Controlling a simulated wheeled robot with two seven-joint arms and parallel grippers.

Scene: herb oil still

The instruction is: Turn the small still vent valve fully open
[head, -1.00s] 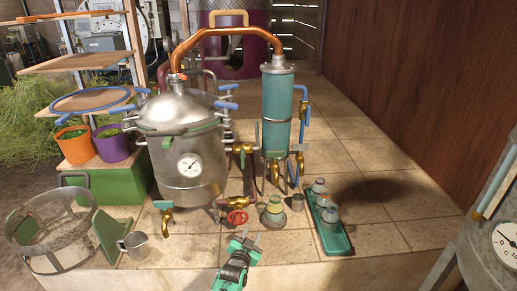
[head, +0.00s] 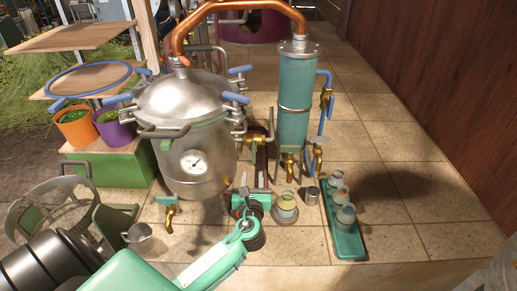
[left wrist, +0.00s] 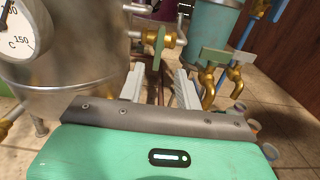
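The small metal still (head: 190,110) stands left of centre with a dial gauge (head: 193,161) on its front. A brass valve with a green lever (head: 254,144) sits on the pipe between still and teal condenser (head: 293,100); in the left wrist view its green lever (left wrist: 158,47) stands upright beyond my fingers. I cannot tell for sure which valve is the vent. My left gripper (head: 252,182) is low in front of this valve, fingers pointing away. In the left wrist view the left gripper (left wrist: 160,80) is open, apparently with nothing held. My right gripper is not in view.
A brass tap with a green handle (head: 168,210) is at the still's lower left. Brass taps (head: 289,165) hang below the condenser. Tiles farther right are clear.

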